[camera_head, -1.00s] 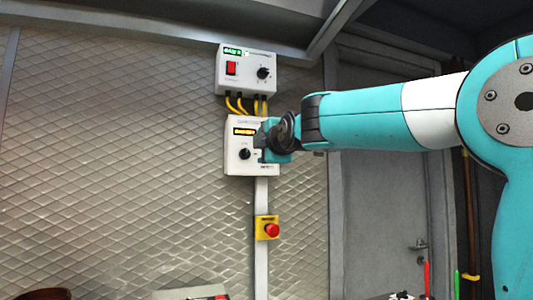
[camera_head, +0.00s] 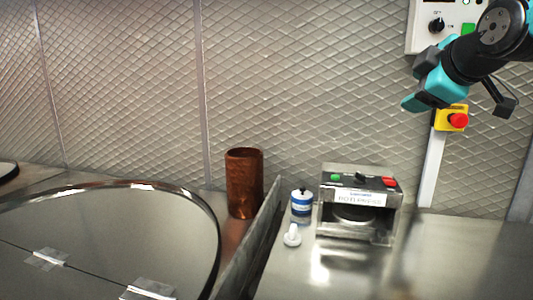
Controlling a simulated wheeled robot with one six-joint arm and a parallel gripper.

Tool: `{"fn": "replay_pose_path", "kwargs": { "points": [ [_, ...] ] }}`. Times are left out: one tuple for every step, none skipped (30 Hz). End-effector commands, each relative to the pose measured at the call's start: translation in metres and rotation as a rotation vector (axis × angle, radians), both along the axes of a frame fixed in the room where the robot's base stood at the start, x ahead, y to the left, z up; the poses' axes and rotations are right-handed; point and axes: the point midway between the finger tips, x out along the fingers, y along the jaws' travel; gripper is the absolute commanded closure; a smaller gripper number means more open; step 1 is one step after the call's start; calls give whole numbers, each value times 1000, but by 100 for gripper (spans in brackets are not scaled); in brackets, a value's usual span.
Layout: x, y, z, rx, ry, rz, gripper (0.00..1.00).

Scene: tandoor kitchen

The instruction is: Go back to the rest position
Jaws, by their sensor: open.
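My gripper (camera_head: 456,106) is at the upper right, in front of the quilted metal wall. It is open, its two fingers spread apart and pointing down, with nothing between them. It hangs in the air, above and to the right of the roti press on the counter. Behind it is a white control box (camera_head: 425,25) with a black knob, partly hidden by my arm. A red emergency button on a yellow box (camera_head: 458,120) shows just below and between the fingers.
A roti press (camera_head: 360,200) with coloured buttons stands on the steel counter (camera_head: 450,265). Left of it are a blue-and-white canister (camera_head: 302,202), a small white object (camera_head: 292,236), a metal divider (camera_head: 245,250) and a copper cylinder (camera_head: 244,185). A large round lid (camera_head: 110,235) fills the lower left.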

Motion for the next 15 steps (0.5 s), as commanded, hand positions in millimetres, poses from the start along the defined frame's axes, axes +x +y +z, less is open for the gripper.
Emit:
{"fn": "replay_pose_path", "kwargs": {
  "points": [
    [-16,23,-30,90,101,24,38],
    [-27,36,-48,147,168,32,38],
    [-43,52,-71,218,259,36,38],
    [-57,64,-88,268,331,34,38],
    [-72,75,-104,313,403,30,38],
    [-93,88,-124,368,501,18,38],
    [-109,97,-139,405,576,5,38],
    [-126,105,-152,436,648,-10,38],
    [-149,114,-168,471,741,-36,38],
    [-165,120,-179,492,807,-57,38],
    [-181,124,-188,509,867,-80,38],
    [-201,129,-199,524,943,-109,38],
    [-214,131,-206,532,992,-134,38],
    [-226,133,-212,538,1036,-153,38],
    [-240,135,-218,543,1084,-180,38]
  ]
}}
